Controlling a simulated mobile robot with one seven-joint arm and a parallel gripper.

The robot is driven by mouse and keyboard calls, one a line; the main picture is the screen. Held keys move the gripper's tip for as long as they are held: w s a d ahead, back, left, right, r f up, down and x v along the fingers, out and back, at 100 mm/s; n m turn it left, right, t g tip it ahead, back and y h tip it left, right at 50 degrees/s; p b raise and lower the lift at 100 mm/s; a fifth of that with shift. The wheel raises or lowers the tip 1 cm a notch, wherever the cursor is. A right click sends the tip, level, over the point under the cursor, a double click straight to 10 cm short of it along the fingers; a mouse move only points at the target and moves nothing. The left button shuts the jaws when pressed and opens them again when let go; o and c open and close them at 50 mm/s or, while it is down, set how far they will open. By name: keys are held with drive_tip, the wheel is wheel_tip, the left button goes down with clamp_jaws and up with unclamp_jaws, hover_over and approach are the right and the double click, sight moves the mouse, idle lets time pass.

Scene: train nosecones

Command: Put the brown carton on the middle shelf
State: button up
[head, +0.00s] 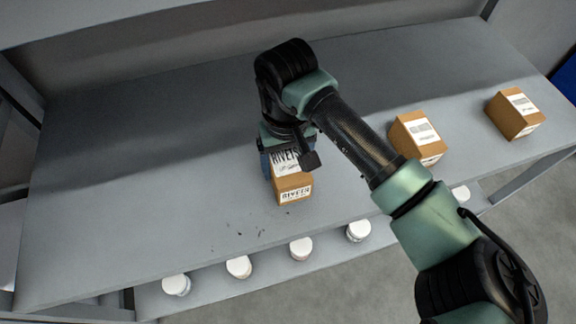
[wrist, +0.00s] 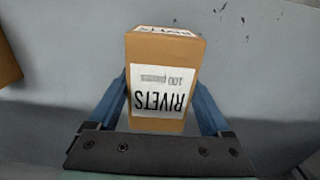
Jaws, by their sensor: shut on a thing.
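The brown carton (head: 293,190) has white labels reading RIVETS and is under my gripper at the middle of the grey shelf in the head view. In the wrist view, the carton (wrist: 162,88) sits between the two blue fingers of my gripper (wrist: 162,84), which is shut on it. In the head view my gripper (head: 274,164) points down and is partly hidden by my arm. The carton is over the grey shelf board (head: 130,190), which lies between a board above and a lower shelf. I cannot tell whether its base touches the board.
Two other brown cartons (head: 418,138) (head: 515,113) stand on the same board to the right. Several white-lidded jars (head: 301,248) stand on the lower shelf (head: 205,300). An upper board (head: 100,15) crosses the top. The board left of my gripper is clear.

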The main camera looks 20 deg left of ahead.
sight(287, 159)
drive_tip(key=shift+f, duration=1.4)
drive_tip(key=shift+f, duration=0.15)
drive_tip(key=o, duration=1.5)
wheel_tip(287, 159, up, 12)
drive_tip(key=shift+r+p, duration=0.15)
drive_tip(key=shift+p, duration=0.2)
